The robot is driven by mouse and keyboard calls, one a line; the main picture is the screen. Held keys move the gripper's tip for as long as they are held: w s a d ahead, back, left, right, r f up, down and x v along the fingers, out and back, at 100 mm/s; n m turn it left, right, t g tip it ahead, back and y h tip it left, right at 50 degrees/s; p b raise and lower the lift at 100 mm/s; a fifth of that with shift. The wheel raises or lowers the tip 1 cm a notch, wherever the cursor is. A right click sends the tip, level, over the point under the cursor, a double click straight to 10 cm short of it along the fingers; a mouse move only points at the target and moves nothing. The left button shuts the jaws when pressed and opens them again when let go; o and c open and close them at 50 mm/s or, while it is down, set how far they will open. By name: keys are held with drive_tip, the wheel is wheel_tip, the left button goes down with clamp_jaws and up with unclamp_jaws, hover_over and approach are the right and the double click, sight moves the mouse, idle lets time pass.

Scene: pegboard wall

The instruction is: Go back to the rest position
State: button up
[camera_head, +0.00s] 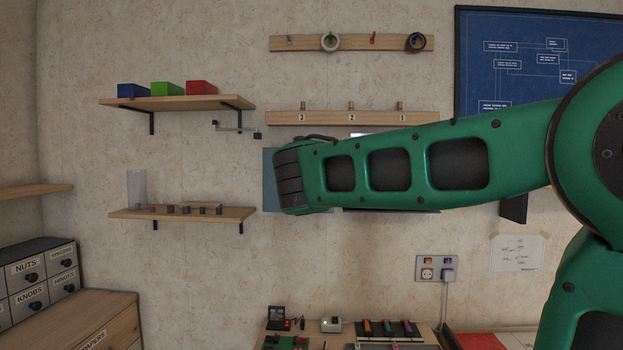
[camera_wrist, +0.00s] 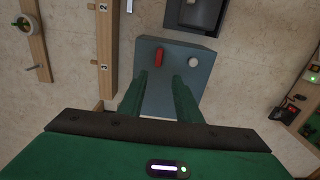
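My green arm reaches across the head view from the right, its dark end in front of a blue-grey panel (camera_head: 268,168) on the wall. My gripper is hidden there behind the arm. In the wrist view my gripper (camera_wrist: 165,78) has its two green fingers apart, with only the grey panel (camera_wrist: 205,58) showing between them. The panel bears a red handle-like part (camera_wrist: 158,56) and a round white knob (camera_wrist: 194,61). The fingertips appear below these two parts in the picture, and nothing is held. I cannot tell whether they touch the panel.
A numbered peg rail (camera_head: 380,118) and a tape rail (camera_head: 375,44) hang above the arm. Shelves with coloured bins (camera_head: 167,88) and a glass cylinder (camera_head: 136,188) are left. Outlets (camera_head: 437,268) and a cluttered workbench (camera_head: 340,342) are below.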

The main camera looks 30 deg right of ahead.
drive_tip(key=s+d+f+m+g+y, duration=0.1)
drive_tip(key=s+d+f+m+g, duration=0.15)
drive_tip(key=s+f, duration=0.4)
drive_tip(key=s+d+f+m+g+y, duration=0.2)
drive_tip(key=s+f+m+g, duration=0.15)
drive_tip(key=f, duration=0.65)
drive_tip(key=s+d+f+m+g+y, duration=0.1)
drive_tip(key=s+d+f+m+g, duration=0.15)
drive_tip(key=s+f, duration=0.45)
drive_tip(key=s+a+f+m+g+y, duration=0.3)
drive_tip(key=s+a+f+m, duration=0.1)
drive_tip(key=s+f, duration=0.4)
drive_tip(key=s+a+f+m+g+y, duration=0.3)
drive_tip(key=s+f, duration=0.4)
drive_tip(key=s, duration=0.6)
drive_tip(key=shift+s+a+f+m, duration=0.15)
drive_tip(key=shift+a+f+m, duration=0.2)
drive_tip(key=shift+a+m, duration=0.6)
drive_tip(key=shift+d+g, duration=0.2)
drive_tip(key=shift+g, duration=0.05)
